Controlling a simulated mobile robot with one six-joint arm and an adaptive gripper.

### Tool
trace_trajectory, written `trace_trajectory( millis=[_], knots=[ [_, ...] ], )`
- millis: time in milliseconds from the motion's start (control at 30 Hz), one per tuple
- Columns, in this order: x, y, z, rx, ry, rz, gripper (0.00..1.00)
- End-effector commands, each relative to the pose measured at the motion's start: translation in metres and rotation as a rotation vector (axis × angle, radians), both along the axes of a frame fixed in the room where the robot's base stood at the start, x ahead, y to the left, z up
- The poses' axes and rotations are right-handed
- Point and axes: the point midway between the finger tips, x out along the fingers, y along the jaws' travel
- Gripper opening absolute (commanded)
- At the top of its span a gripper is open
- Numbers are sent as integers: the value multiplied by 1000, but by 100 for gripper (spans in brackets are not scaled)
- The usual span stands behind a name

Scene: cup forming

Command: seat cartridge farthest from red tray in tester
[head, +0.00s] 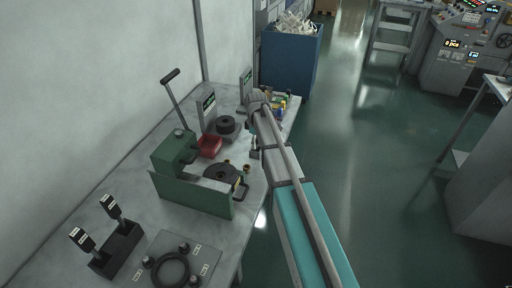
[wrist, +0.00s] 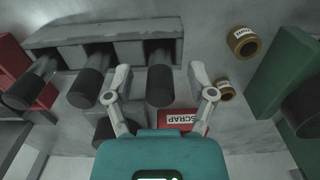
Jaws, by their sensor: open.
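In the wrist view my gripper (wrist: 158,75) is open, its two fingers on either side of a black cylinder (wrist: 160,85) that projects from a grey rack (wrist: 110,40). I cannot tell whether the fingers touch it. More black cylinders (wrist: 92,82) project from the rack to the left. A red tray (head: 210,146) sits on the bench in the head view. Which things are the cartridges and the tester is unclear to me.
A green lever press (head: 178,155) stands left of the red tray. A black round part (head: 226,125) is behind the tray. A plate with a black ring (head: 170,270) lies at the near bench end.

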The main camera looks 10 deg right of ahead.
Motion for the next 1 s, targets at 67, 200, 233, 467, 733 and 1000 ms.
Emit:
trace_trajectory(
  millis=[67,200,233,467,733,1000],
  knots=[
    [0,0,0,0,0,0,71],
    [0,0,0,0,0,0,71],
    [0,0,0,0,0,0,66],
    [0,0,0,0,0,0,23],
    [0,0,0,0,0,0,0],
    [0,0,1,0,0,0,0]
  ],
)
